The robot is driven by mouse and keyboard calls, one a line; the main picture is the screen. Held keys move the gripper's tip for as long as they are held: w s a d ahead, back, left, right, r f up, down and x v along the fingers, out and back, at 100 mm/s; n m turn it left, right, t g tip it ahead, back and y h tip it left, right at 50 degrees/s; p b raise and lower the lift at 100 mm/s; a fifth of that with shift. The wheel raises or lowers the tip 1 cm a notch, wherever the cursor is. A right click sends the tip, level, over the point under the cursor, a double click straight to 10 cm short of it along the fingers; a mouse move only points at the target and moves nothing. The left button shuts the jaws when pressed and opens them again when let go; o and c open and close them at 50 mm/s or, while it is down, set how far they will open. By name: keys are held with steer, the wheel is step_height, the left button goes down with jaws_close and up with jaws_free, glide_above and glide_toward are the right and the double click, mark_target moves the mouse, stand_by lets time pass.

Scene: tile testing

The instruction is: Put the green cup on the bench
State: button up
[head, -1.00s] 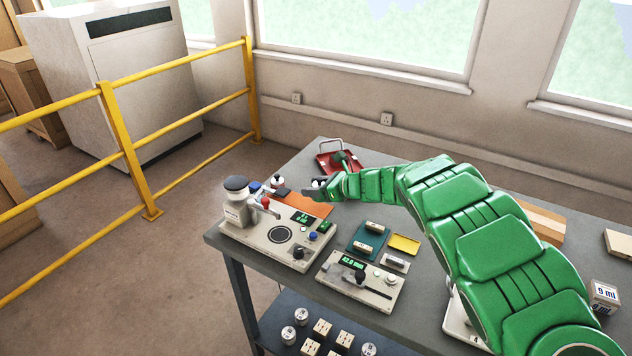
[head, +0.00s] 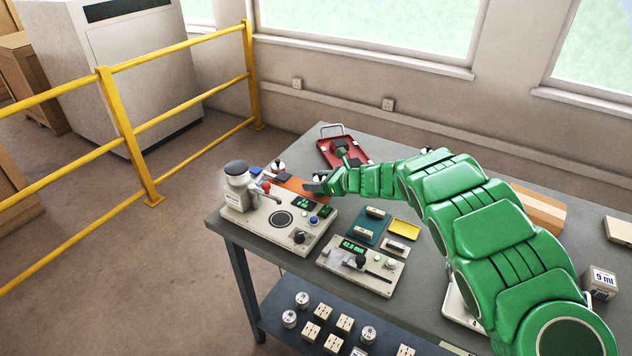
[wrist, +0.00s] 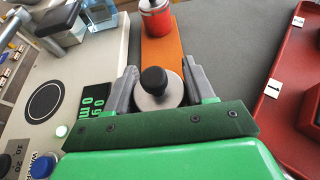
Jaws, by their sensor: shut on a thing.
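My gripper (head: 316,188) is low over the orange mat (head: 292,186) on the grey bench (head: 424,268). In the wrist view my gripper (wrist: 158,70) is shut on a round lidded cup (wrist: 144,99) with a silver top and black knob. One finger is on each side of it. Its body is hidden, so I cannot tell its colour or whether it touches the mat. A red cup (wrist: 156,20) with a silver lid stands on the mat beyond it. No cup shows clearly as green.
A tester with a round dark plate (head: 282,219) stands left of the mat. A red tray (head: 327,150) lies at the back. A smaller device (head: 350,275) and a teal mat (head: 362,236) are nearer. Bare bench lies between the mat and the tray.

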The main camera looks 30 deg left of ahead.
steer(key=shift+f, duration=0.4)
steer(key=o, duration=1.3)
steer(key=shift+o, duration=0.2)
steer(key=shift+v, duration=3.9)
